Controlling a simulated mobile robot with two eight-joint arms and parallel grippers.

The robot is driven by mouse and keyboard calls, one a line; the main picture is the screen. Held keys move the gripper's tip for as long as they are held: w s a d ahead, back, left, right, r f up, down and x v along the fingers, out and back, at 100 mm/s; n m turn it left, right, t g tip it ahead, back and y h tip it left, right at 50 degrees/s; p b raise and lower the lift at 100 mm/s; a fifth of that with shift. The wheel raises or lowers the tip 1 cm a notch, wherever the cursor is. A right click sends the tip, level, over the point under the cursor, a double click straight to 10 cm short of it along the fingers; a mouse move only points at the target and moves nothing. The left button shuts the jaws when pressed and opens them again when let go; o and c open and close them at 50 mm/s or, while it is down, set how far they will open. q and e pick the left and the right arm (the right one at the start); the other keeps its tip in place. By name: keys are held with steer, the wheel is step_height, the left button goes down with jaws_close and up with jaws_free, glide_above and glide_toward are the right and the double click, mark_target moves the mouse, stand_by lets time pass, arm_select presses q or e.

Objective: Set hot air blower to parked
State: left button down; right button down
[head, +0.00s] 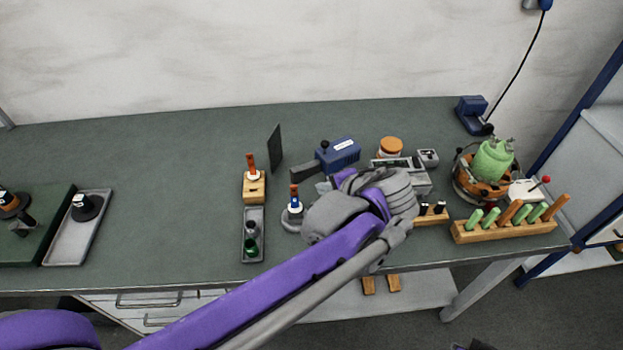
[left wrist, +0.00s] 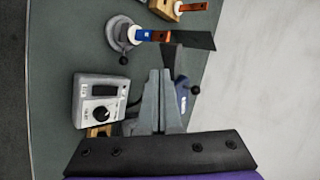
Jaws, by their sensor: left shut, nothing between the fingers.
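A blue box with a white label and a black ball-tipped lever (head: 345,155) stands near the back of the bench; I take it for the hot air blower, but cannot be sure. Its lever tilts left in the head view. In the left wrist view the box (left wrist: 182,92) is partly hidden behind my fingers, its black ball to the right. My left gripper (left wrist: 157,74) is shut and empty, its fingers just beside the box, with contact unclear. In the head view my left gripper (head: 326,187) is largely hidden by its own wrist. My right gripper is not in view.
A grey box with a dial (left wrist: 100,101) is close beside my fingers. A tool rack (head: 505,231) is at right. The left-centre bench is clear.

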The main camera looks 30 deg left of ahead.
mark_target(294, 176)
arm_select(q)
steer(key=shift+w+a+r+x, duration=0.1)
steer(key=shift+a+r+x, duration=0.25)
steer(key=shift+x, duration=1.65)
steer(key=shift+w+a+r+x, duration=0.2)
steer(key=shift+r+x, duration=0.1)
steer(key=shift+x, duration=1.7)
steer(key=shift+w+a+r+x, duration=0.1)
steer(key=shift+a+r+x, duration=0.25)
steer(key=shift+x, duration=1.65)
steer(key=shift+s, duration=0.1)
steer(key=shift+a, duration=0.1)
